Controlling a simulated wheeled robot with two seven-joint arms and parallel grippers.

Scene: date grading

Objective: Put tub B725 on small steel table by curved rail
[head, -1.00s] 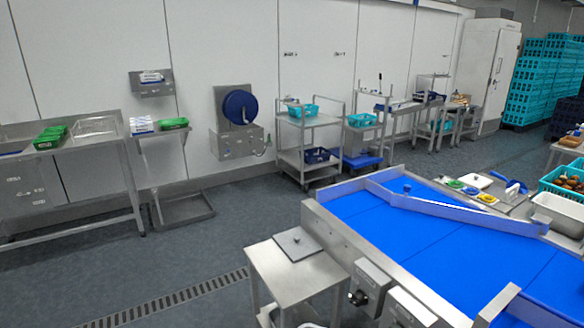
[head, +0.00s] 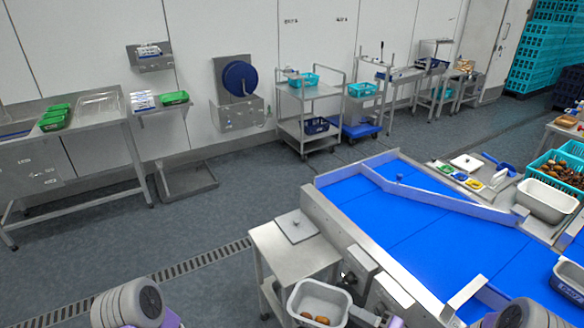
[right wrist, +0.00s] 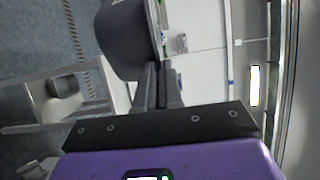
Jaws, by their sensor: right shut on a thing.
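A light grey tub (head: 337,295) with a few brown dates in it is held at the bottom of the head view, roughly upright. My right gripper (head: 368,317) is shut on its right side. In the right wrist view the tub (right wrist: 128,45) sits between the fingers (right wrist: 158,88); its label cannot be read. The small steel table (head: 275,259) stands just beyond the tub, beside the blue belt. The tub hides part of the table's front. My left arm shows at the lower left, but its gripper is out of view.
A grey square plate with a knob (head: 296,226) lies on the back of the small table; the front of its top is bare. The belt (head: 400,220) with its steel sides and angled rail (head: 430,198) borders it right. Open floor (head: 190,235) lies left.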

